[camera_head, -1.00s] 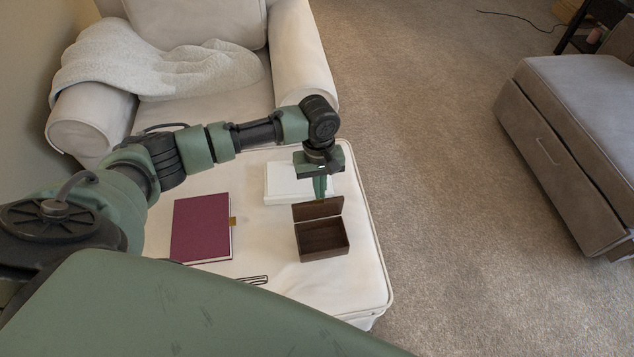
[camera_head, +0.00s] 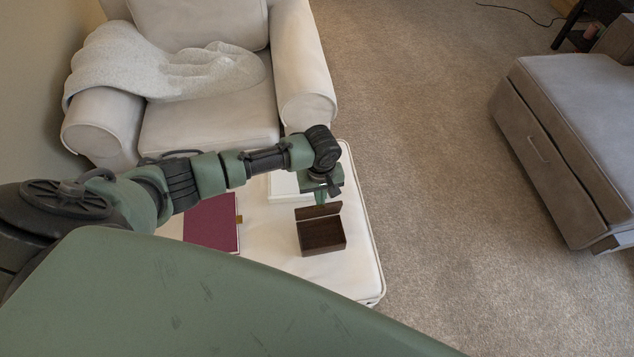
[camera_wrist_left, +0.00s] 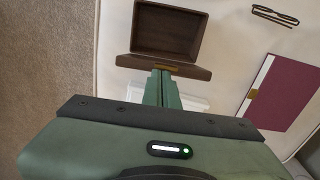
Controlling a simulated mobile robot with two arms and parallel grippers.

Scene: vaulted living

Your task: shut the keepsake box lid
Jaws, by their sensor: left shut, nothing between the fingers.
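The dark brown keepsake box (camera_head: 322,237) stands on the white ottoman with its lid (camera_head: 318,211) raised, roughly upright along the far edge. The wrist view shows the box's empty inside (camera_wrist_left: 167,32) and the lid (camera_wrist_left: 150,64) seen nearly edge-on, with a brass clasp at its edge. My left gripper (camera_head: 321,197) is shut and empty just behind the lid, on the side away from the box's opening. Its fingertips (camera_wrist_left: 162,76) are close to the lid's edge by the clasp; I cannot tell whether they touch. My right gripper is not in view.
A maroon book (camera_head: 212,222) lies left of the box on the ottoman (camera_head: 358,262). Black glasses (camera_wrist_left: 275,16) show in the wrist view. An armchair (camera_head: 210,125) stands beyond; carpet is clear to the right.

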